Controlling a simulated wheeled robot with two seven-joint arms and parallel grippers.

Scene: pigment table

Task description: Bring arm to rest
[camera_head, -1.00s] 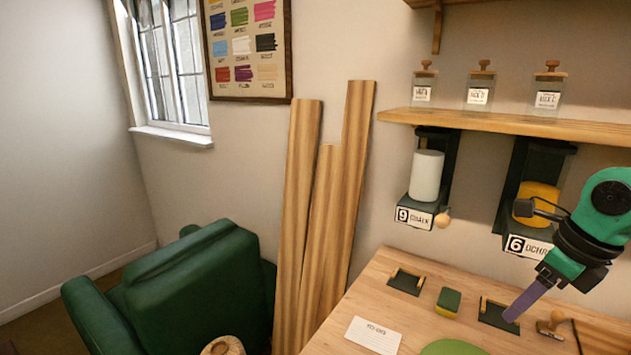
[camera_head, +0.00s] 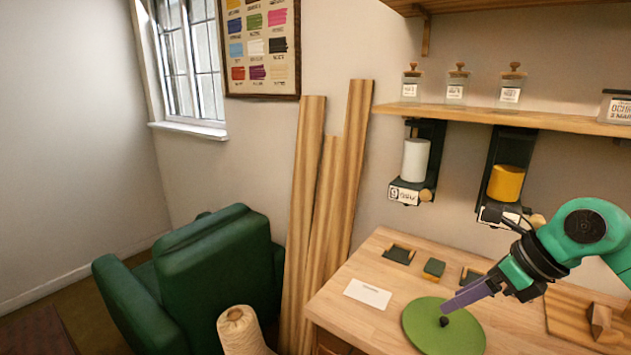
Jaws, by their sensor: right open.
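My right gripper (camera_head: 462,299) comes in from the right on a green and black arm. Its purple fingers point left and down, above the round green mat (camera_head: 428,338) on the wooden table (camera_head: 345,318). The gripper is open, and I see nothing held in it. A small dark knob (camera_head: 444,321) shows on the mat just below the fingertips; I cannot tell whether they touch. My left gripper is not in view.
Dispensers with a white cylinder (camera_head: 415,160) and a yellow cylinder (camera_head: 505,183) hang under the shelf (camera_head: 480,115) behind the arm. A white card (camera_head: 367,294) and a green-yellow sponge (camera_head: 434,269) lie on the table. A green armchair (camera_head: 205,275) and wooden planks (camera_head: 325,220) stand left.

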